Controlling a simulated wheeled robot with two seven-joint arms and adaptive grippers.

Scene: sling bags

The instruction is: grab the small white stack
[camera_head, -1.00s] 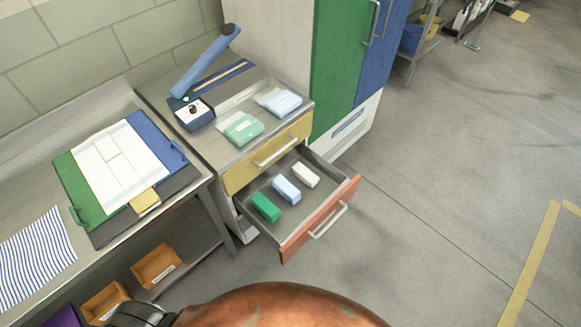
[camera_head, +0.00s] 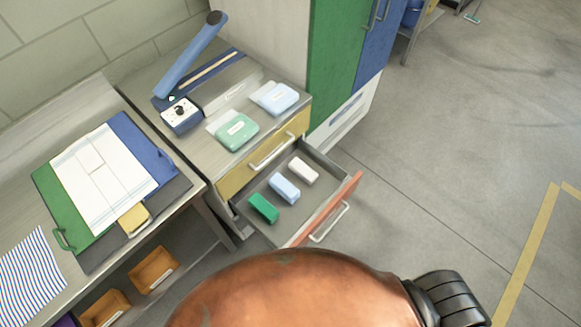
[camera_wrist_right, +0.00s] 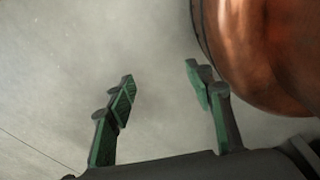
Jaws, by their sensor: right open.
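The small white stack (camera_head: 304,170) lies in the open drawer (camera_head: 329,206), at the end of a row of three. A light blue stack (camera_head: 284,188) lies in the middle and a green stack (camera_head: 263,208) at the other end. My right gripper (camera_wrist_right: 160,82) shows only in the right wrist view. Its green-padded fingers are spread wide with nothing between them, over bare grey floor. No stack shows in that view. My left gripper is in neither current view.
The drawer has a red front with a metal handle (camera_head: 332,222). Above it, a yellow drawer (camera_head: 236,178) is shut. Bag packs and a blue-armed sealer (camera_head: 191,57) stand on top. A workbench is at left; open floor (camera_head: 440,150) lies right.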

